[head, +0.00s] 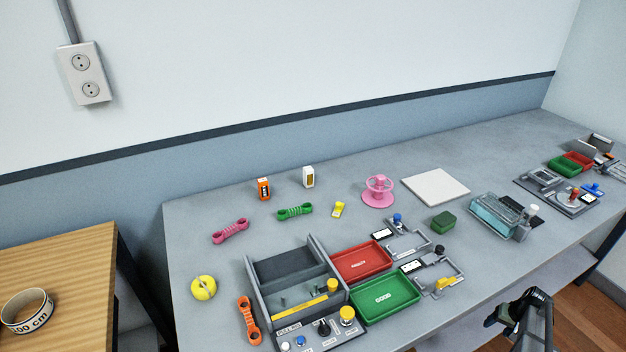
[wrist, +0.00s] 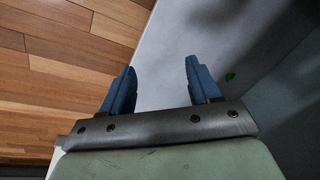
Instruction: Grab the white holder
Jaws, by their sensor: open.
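A small white upright holder (head: 308,177) with a brownish-yellow panel on its front stands near the back edge of the grey table, to the right of a similar orange one. It is the white thing that best fits the name. My gripper (head: 516,304) is at the lower right of the head view, by the table's front edge and far from the holder. In the wrist view its two blue fingers (wrist: 160,78) are apart with nothing between them. The holder does not show in the wrist view.
The orange holder (head: 264,189) stands close by. A green link (head: 295,212), a yellow piece (head: 339,209) and a pink spool (head: 378,190) lie in front and right. Farther forward are a grey divided box (head: 252,292), a red tray (head: 388,258) and a green tray (head: 411,291).

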